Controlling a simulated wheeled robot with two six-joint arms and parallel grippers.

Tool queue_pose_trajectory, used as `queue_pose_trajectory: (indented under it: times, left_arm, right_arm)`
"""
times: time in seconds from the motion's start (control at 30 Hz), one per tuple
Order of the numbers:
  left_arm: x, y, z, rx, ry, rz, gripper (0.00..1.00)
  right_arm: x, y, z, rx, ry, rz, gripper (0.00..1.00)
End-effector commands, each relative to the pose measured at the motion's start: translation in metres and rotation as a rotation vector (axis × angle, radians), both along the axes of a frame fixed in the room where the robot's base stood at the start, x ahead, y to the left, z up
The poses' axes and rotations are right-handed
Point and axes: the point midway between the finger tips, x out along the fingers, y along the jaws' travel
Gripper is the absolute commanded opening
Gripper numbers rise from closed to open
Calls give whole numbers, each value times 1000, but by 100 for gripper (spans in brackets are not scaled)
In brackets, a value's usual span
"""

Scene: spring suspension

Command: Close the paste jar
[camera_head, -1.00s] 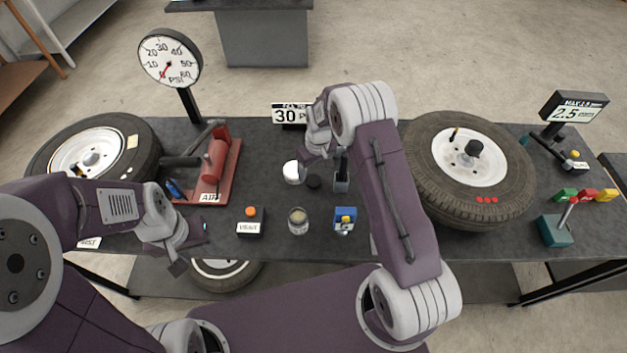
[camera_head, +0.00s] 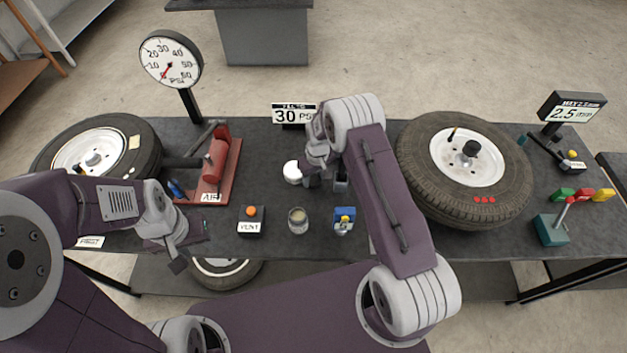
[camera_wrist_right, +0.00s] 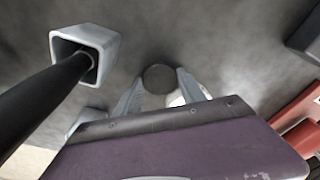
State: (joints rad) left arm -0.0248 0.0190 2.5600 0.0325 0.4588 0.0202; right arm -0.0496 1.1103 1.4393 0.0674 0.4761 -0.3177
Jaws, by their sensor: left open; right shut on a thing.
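The paste jar (camera_head: 298,221) stands upright and open near the table's front middle, with pale paste showing inside. A dark round disc, which looks like the jar's lid (camera_wrist_right: 160,78), sits between the fingertips of my right gripper (camera_wrist_right: 160,86). My right gripper (camera_head: 306,176) is shut on it, low over the table behind the jar; in the head view the gripper hides the disc. My left gripper (camera_head: 192,250) is open and empty at the front edge, left of the jar.
A white round object (camera_head: 292,172) lies just left of my right gripper. A grey square holder (camera_wrist_right: 84,52) with a black handle stands close to it. The vent box (camera_head: 250,221) and a blue-yellow box (camera_head: 344,221) flank the jar. A tire (camera_head: 467,215) lies right.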

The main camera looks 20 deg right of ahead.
Motion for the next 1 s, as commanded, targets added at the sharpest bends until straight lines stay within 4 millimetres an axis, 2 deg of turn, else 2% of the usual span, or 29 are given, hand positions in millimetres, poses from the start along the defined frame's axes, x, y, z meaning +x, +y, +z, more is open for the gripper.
queue_pose_trajectory:
  times: [0.27, 0.6, 0.7, 0.83, 1.0]
  left_arm:
    - [0, 0, -2, 0, 0, 0, 47]
    - [0, 0, -15, 0, 0, 0, 47]
    - [0, 0, -17, 0, 0, 0, 47]
    - [0, 0, -17, 0, 0, 0, 47]
    - [0, 0, -17, 0, 0, 0, 47]
  right_arm:
    - [1, 0, 6, 1, -2, 0, 10]
    - [1, 0, 75, 1, -5, 0, 10]
    - [1, 0, 89, 1, -2, 0, 10]
    - [0, 0, 99, 0, 0, 0, 10]
    - [0, 0, 100, 0, 1, 0, 10]
